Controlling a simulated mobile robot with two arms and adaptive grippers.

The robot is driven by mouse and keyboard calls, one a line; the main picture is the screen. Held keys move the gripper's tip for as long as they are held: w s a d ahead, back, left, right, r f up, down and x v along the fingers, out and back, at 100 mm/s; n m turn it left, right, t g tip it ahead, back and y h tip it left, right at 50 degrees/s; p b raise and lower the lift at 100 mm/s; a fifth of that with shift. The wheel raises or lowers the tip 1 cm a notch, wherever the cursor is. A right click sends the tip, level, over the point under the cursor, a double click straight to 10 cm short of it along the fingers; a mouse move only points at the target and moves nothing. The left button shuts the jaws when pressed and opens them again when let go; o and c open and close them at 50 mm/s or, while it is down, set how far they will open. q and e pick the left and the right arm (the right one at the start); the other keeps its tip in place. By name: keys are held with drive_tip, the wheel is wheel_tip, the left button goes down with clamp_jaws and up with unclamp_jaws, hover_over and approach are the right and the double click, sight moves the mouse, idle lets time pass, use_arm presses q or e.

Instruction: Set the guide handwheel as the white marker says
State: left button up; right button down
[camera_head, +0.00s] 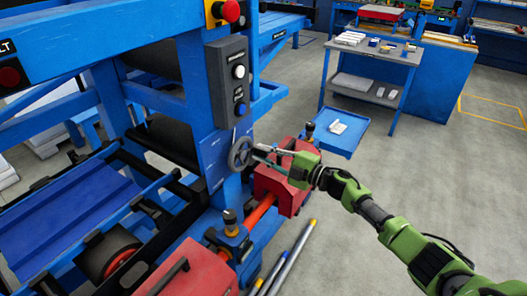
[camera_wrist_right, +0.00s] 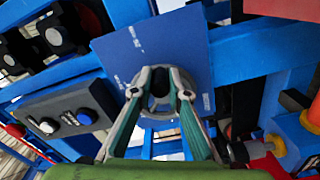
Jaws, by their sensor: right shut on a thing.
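The guide handwheel (camera_head: 238,155) is a small dark grey wheel in front of a blue plate (camera_head: 213,158) on the machine's blue post. My right gripper (camera_head: 258,154) reaches it from the right. In the right wrist view the handwheel (camera_wrist_right: 161,103) sits between the two finger ends of my right gripper (camera_wrist_right: 162,92), which is shut on it. The blue plate (camera_wrist_right: 165,45) behind it carries small white marks (camera_wrist_right: 133,34) at its upper left, left and right; they are too small to read. My left gripper is not in view.
A control box (camera_head: 228,80) with knobs and buttons is above the handwheel. A red block (camera_head: 277,190) is close below my right gripper. Rollers and an orange shaft (camera_head: 260,211) lie lower down. A grey-topped cart (camera_head: 375,50) stands behind, with open floor at right.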

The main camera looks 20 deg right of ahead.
drive_tip(key=shift+s+f, duration=0.1)
drive_tip(key=shift+f, duration=0.25)
drive_tip(key=c, duration=2)
unclamp_jaws()
drive_tip(key=shift+o, duration=0.2)
drive_tip(key=shift+r, duration=0.1)
drive_tip(key=shift+s+d, duration=0.1)
drive_tip(key=shift+d, duration=0.05)
drive_tip(key=v, duration=1.1)
drive_tip(key=shift+s+d, duration=0.2)
drive_tip(key=shift+s, duration=0.05)
